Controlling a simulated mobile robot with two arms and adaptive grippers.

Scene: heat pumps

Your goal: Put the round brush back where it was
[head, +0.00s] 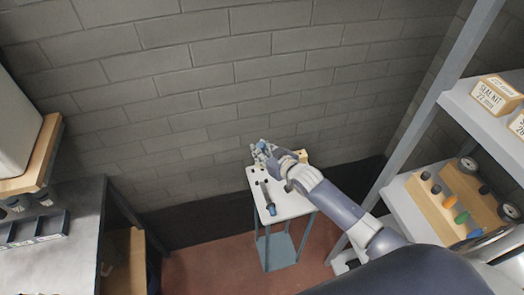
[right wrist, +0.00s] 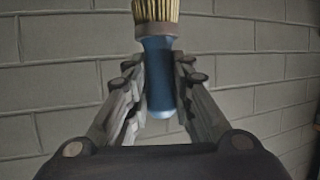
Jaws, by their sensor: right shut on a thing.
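The round brush shows in the right wrist view, with pale bristles (right wrist: 156,10) at the top, a brown collar and a blue handle (right wrist: 158,75). My right gripper (right wrist: 158,95) is shut on the blue handle, with the bristles pointing up. In the head view my right gripper (head: 267,153) is over the far end of a small white-topped stand (head: 292,208), and the brush is too small there to make out clearly. My left gripper is not in view.
A dark tool with a blue end (head: 267,198) lies on the stand, near a wooden block (head: 303,156). At right, a shelf holds a wooden rack (head: 432,208) of coloured handles and labelled boxes (head: 495,95). A grey bench (head: 75,250) stands at left, and a block wall is behind.

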